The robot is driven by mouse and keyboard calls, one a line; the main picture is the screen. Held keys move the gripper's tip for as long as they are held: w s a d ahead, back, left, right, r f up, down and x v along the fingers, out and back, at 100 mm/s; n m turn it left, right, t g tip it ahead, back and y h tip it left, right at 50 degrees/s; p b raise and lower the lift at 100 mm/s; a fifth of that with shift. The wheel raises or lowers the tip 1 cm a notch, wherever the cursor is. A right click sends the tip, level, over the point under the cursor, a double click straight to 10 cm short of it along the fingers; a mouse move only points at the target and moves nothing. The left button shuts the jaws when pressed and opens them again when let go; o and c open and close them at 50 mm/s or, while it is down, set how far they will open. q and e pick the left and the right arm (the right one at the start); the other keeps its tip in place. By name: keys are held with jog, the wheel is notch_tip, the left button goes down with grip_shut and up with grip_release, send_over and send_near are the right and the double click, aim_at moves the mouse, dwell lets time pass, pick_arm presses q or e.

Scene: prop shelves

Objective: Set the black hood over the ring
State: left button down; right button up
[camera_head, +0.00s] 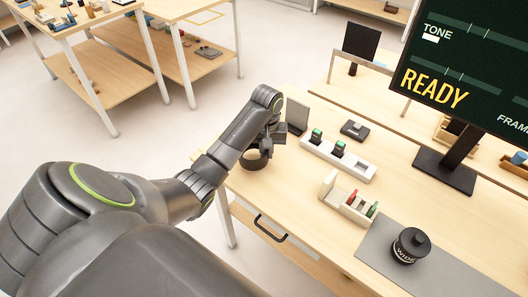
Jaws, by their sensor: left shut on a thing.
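My left gripper (268,143) is at the back left part of the wooden table. It is shut on a dark, round, open band (254,163), which looks like the black hood. The hood is low, at or just above the tabletop; I cannot tell if it touches. A black cylinder with a knob-like top and the word "WIDE" (410,246) stands upright at the right, apart from the gripper. I cannot pick out a separate ring; it may be part of this cylinder. My right gripper is not in view.
A grey mat (376,247) lies under the black cylinder. A white holder (357,170) with green-topped pieces and a pale tray (340,205) with red and green pieces stand between gripper and cylinder. A monitor (470,60) on a black stand is behind.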

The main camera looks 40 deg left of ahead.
pick_arm(q)
notch_tip(320, 180, up, 2)
jog(key=shift+r, duration=0.25)
notch_tip(320, 180, up, 4)
jog(key=p, duration=0.3)
jog(key=shift+r+p, duration=0.6)
jog(key=shift+p, duration=0.2)
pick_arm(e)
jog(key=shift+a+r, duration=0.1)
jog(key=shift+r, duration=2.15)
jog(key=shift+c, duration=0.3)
